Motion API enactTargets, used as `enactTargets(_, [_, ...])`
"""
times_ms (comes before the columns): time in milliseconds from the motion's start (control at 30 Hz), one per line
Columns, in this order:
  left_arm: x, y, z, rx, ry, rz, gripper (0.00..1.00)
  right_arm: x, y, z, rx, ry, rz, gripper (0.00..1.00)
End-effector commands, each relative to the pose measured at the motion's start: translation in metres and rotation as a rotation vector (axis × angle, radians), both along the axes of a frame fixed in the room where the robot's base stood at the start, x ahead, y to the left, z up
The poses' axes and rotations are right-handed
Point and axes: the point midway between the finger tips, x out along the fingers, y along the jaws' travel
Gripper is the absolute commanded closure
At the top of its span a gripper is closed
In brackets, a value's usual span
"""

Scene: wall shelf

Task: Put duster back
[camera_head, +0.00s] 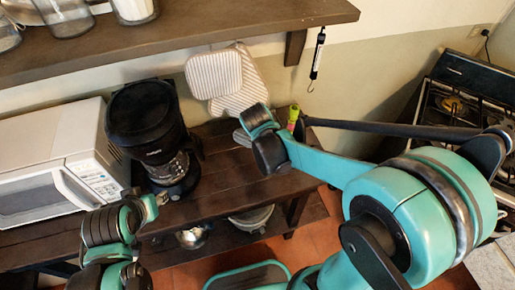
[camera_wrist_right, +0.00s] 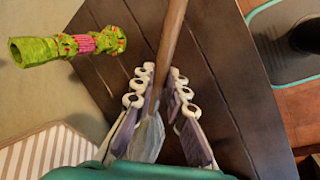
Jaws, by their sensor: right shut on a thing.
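My right gripper (camera_wrist_right: 160,88) is shut around a long wooden stick in the right wrist view, which I take for the duster (camera_wrist_right: 171,40). The brown stick runs up out of the top of the view. A pale grey, tapered end shows between the fingers toward my wrist. Only joints of my left arm show at the lower left, and no left fingertips are visible.
A striped mitt (camera_head: 214,74) hangs on the wall under the wooden shelf (camera_head: 190,30), which holds glass jars. A black coffee maker (camera_head: 148,125) and white microwave (camera_head: 60,160) stand left; a stove (camera_head: 465,90) is right.

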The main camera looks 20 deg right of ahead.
Motion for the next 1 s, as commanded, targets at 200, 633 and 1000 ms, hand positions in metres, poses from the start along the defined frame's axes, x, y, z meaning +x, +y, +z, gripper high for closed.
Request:
enactTargets(200, [0.000,0.000,-0.020,0.000,0.000,0.000,0.59,0.044,0.017,-0.031,0.000,0.000,0.001,1.00])
enactTargets(633, [0.000,0.000,-0.039,0.000,0.000,0.000,0.59,0.059,0.022,-0.069,0.000,0.000,-0.001,1.00])
enactTargets(1000, [0.000,0.000,-0.042,0.000,0.000,0.000,0.59,0.058,0.021,-0.078,-0.001,0.001,0.000,1.00])
